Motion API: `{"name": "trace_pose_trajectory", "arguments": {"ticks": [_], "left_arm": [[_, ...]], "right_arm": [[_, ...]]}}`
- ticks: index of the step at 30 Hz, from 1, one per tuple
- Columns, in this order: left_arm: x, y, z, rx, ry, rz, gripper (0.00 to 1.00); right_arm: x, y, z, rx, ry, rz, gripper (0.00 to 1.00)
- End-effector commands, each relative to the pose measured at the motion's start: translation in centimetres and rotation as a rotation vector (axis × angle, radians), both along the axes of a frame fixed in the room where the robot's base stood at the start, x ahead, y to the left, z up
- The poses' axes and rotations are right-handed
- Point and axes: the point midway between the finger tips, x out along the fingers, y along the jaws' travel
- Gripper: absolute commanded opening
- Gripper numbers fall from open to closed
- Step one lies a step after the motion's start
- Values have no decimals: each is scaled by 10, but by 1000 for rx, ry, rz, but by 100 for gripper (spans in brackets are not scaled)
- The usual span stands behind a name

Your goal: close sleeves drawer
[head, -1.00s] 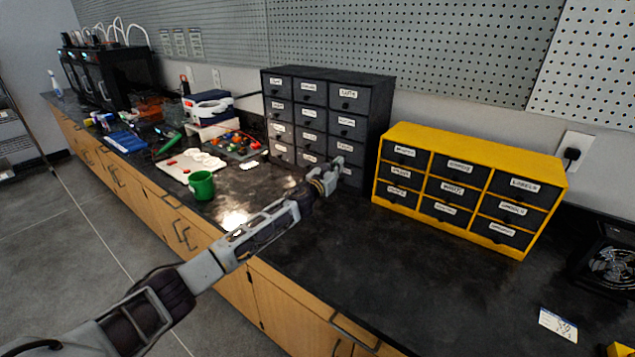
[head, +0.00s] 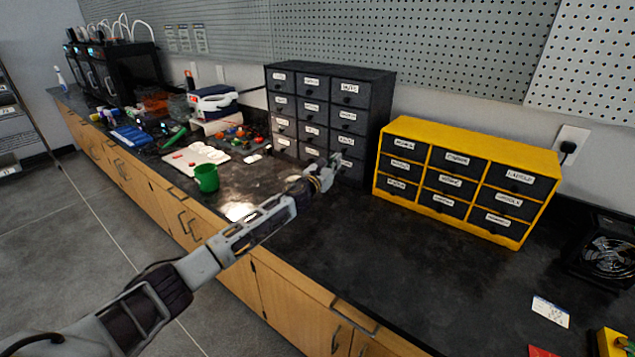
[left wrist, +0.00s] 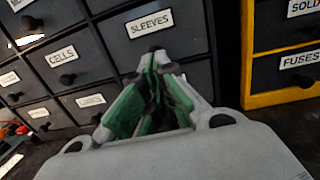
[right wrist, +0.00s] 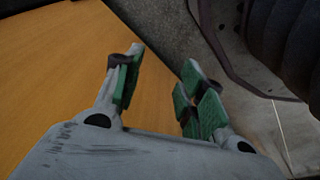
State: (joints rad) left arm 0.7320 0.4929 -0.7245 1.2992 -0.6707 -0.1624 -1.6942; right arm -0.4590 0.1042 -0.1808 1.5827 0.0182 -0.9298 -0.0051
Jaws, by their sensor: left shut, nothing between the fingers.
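The sleeves drawer (left wrist: 178,40) is in the right column of the dark drawer cabinet (head: 383,110), with its white label legible in the left wrist view. It also shows in the head view (head: 350,147). Its front looks flush or nearly flush with its neighbours; a small gap cannot be told. My left gripper (left wrist: 155,62) is shut and empty, its fingertips at the lower part of this drawer front near the dark knob. It also shows in the head view (head: 332,164). Contact cannot be told. My right gripper (right wrist: 160,85) is open and empty, beside a wooden surface.
A yellow drawer unit (head: 475,152) stands right of the cabinet. A green mug (head: 206,178), a white board (head: 188,163) and clutter lie left on the black worktop (head: 400,240). A fan box (head: 604,252) is at the right. The front middle of the worktop is clear.

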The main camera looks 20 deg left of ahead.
Motion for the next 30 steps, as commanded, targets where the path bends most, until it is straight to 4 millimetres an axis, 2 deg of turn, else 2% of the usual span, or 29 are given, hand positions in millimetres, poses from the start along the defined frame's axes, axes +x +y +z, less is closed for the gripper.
{"name": "trace_pose_trajectory", "arguments": {"ticks": [17, 30], "left_arm": [[-17, 10, -4, 3, 2, -1, 0], [-51, 20, -6, 3, 3, -2, 0]], "right_arm": [[3, -2, -4, -1, -14, -2, 40], [-1, -9, -18, -8, -22, -3, 40]]}}
